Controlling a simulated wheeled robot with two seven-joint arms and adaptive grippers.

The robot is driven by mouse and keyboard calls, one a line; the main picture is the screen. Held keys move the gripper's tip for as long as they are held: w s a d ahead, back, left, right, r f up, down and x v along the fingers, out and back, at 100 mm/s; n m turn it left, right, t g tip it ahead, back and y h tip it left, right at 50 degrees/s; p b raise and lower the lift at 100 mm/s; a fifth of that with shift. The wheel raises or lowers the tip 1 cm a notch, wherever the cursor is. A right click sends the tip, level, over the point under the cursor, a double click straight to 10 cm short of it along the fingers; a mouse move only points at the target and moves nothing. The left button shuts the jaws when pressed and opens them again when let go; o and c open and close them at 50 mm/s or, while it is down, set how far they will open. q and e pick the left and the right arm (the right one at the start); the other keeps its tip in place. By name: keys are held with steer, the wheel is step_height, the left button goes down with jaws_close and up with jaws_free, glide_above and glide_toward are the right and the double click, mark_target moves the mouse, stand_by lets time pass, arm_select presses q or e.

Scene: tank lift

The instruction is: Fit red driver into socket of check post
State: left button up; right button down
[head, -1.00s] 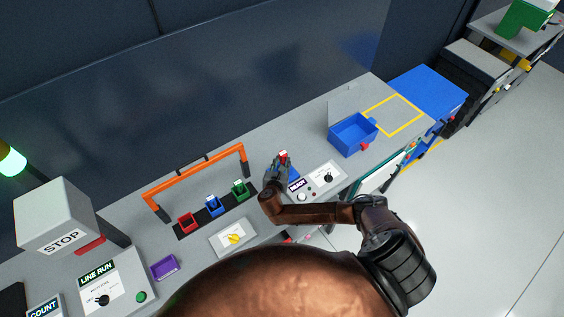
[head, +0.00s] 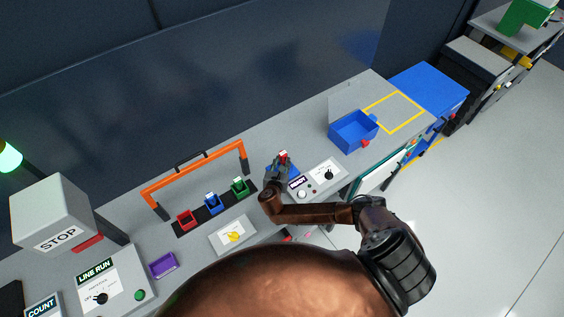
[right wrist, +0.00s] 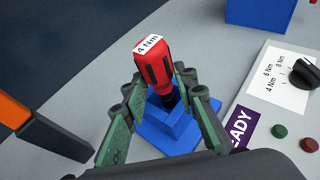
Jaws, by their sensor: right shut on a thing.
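The red driver (right wrist: 152,64), with a white "4 Nm" label on its end, stands close to upright between the fingers of my right gripper (right wrist: 157,95), which is shut on it. It also shows small in the head view (head: 283,155). The blue check post (right wrist: 172,126), with a stepped base, is directly below the driver; in the head view its blue (head: 294,174) shows beside my right gripper (head: 282,162). The driver's dark lower part meets the post's top in the wrist view. The socket is hidden, so I cannot tell how deep it sits. My left gripper is out of view.
A panel with a dial (right wrist: 303,74) and a "READY" sign stands right of the post. An orange arch (head: 195,172) spans a black rack with red, blue and green holders to the left. A blue open box (head: 352,133) is at the right.

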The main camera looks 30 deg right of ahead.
steer(key=shift+f+b, duration=0.75)
steer(key=shift+f, duration=0.55)
steer(key=c, duration=1.5)
jaws_free()
steer(key=shift+s+f, duration=0.1)
steer(key=v, duration=1.2)
steer(key=shift+r, duration=0.2)
